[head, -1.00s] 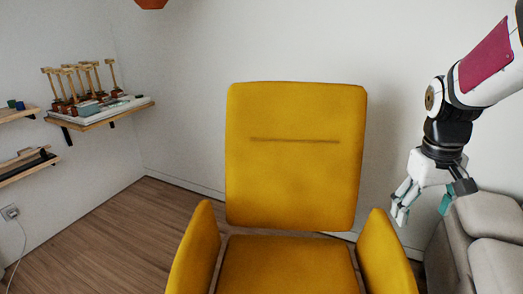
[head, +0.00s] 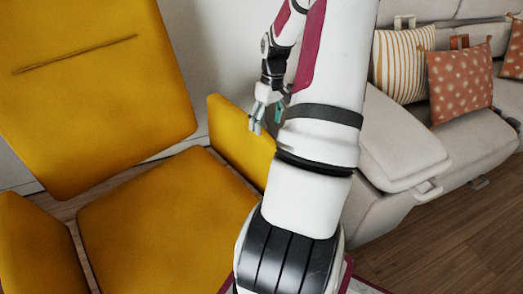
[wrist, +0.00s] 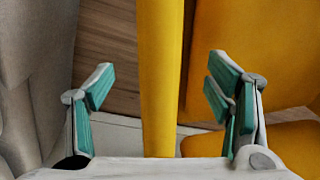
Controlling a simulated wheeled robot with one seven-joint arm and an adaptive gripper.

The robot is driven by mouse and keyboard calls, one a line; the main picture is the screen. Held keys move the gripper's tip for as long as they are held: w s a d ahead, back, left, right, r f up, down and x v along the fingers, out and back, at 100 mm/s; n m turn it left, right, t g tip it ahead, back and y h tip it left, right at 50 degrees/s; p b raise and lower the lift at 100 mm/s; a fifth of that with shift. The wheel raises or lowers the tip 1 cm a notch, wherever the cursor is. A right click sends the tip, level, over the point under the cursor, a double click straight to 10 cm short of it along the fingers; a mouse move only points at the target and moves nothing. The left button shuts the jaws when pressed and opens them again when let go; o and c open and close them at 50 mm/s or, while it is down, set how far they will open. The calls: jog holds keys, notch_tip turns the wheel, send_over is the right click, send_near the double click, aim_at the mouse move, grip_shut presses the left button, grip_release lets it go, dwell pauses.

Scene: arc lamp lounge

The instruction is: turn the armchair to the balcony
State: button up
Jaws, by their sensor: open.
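The yellow armchair (head: 160,215) fills the left of the head view, its seat facing me and its tall back (head: 95,90) behind. Its armrest on the right (head: 238,135) is next to my gripper (head: 267,112). In the wrist view, my gripper (wrist: 163,95) is open, with its teal finger pads apart. The yellow armrest (wrist: 160,80) runs as an upright strip between the two fingers, and neither finger visibly touches it. Part of the armrest is hidden behind the gripper's palm. No balcony shows in these views.
A light grey sofa (head: 405,150) stands close to the right of the armchair, with a striped cushion (head: 402,65) and a dotted cushion (head: 460,82). A narrow strip of wood floor (wrist: 105,50) shows between sofa and armrest. Bare floor (head: 450,235) lies at the lower right.

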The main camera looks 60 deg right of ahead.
aim_at(264, 147)
jog(key=f+b, duration=0.1)
jog(key=f, duration=0.2)
jog(key=a+f+b, duration=0.1)
jog(key=f, duration=0.3)
jog(key=f+b, duration=0.2)
jog(key=f, duration=0.1)
jog(key=shift+w+a+f, duration=0.15)
jog(key=shift+w+f, duration=0.05)
jog(key=shift+f, duration=0.15)
jog(key=shift+c, duration=0.3)
